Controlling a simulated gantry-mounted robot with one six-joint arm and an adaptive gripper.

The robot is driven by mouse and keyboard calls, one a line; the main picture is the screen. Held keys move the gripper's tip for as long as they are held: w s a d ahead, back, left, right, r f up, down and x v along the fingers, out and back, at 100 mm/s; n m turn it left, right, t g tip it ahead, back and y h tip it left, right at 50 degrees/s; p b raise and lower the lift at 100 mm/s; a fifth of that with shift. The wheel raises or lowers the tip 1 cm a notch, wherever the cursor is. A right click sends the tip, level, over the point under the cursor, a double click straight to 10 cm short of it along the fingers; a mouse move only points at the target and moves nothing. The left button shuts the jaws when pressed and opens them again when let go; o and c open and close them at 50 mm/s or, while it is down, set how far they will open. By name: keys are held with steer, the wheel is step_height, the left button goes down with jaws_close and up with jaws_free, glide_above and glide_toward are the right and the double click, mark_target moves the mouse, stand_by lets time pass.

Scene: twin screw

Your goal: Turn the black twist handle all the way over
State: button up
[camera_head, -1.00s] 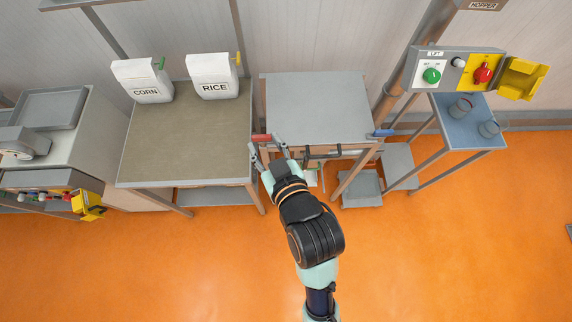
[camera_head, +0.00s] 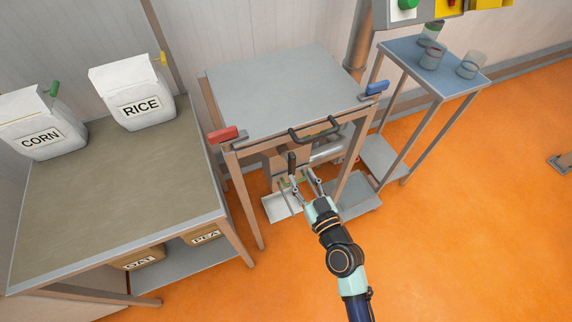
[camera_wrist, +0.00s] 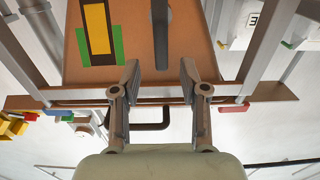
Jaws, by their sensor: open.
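The black twist handle (camera_head: 292,162) stands upright on a brown panel (camera_head: 276,168) below the grey table top. In the wrist view the handle (camera_wrist: 161,32) is a dark vertical bar against the brown panel (camera_wrist: 200,45). My gripper (camera_head: 300,181) is open, in front of and a little below the handle. In the wrist view the open fingers (camera_wrist: 160,72) stand either side of the line of the handle, whose near end shows between the fingertips. No contact shows, and I cannot tell the exact depth gap.
A black bar handle (camera_head: 315,131) sits at the front edge of the grey table (camera_head: 275,88), with red (camera_head: 223,134) and blue (camera_head: 376,89) handles at its corners. Table legs flank my gripper. A yellow strip with green (camera_wrist: 97,28) is beside the twist handle.

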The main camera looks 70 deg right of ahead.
mark_target(294, 164)
steer(key=x, duration=0.7)
steer(key=shift+w, duration=0.15)
jaws_close()
